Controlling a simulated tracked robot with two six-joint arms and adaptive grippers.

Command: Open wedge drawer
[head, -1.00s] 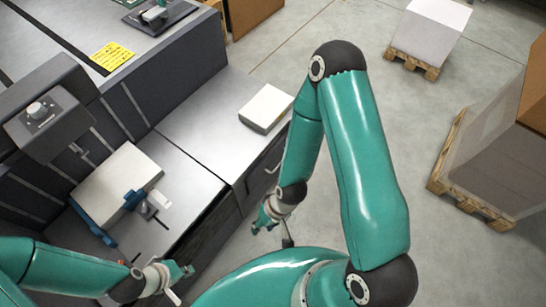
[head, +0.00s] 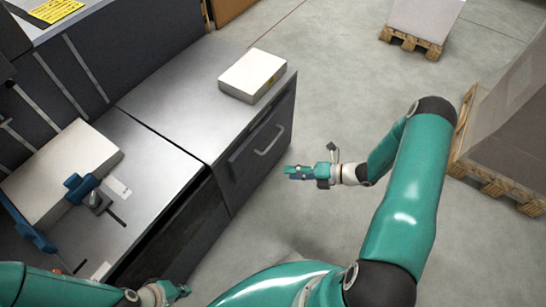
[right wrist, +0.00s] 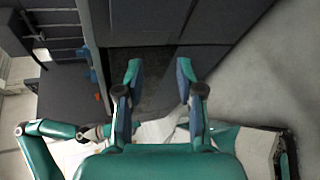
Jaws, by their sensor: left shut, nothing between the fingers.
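The drawer front (head: 243,157) is a dark panel under the right metal worktop, with a pale bar handle (head: 270,143). It looks flush with the cabinet. My right gripper (head: 290,172) is just right of and below the handle, apart from it, pointing left. In the right wrist view my right gripper (right wrist: 159,72) is open and empty, its fingers facing dark cabinet fronts (right wrist: 150,22); I cannot make out the handle there. My left gripper (head: 186,290) is shut and empty at the bottom, in front of the left cabinet.
A white ream (head: 252,75) lies on the right worktop (head: 180,90). A large paper stack (head: 60,170) with blue guides (head: 82,187) is at the left. Loaded pallets (head: 412,42) stand at the upper right and right. The grey floor right of the cabinet is clear.

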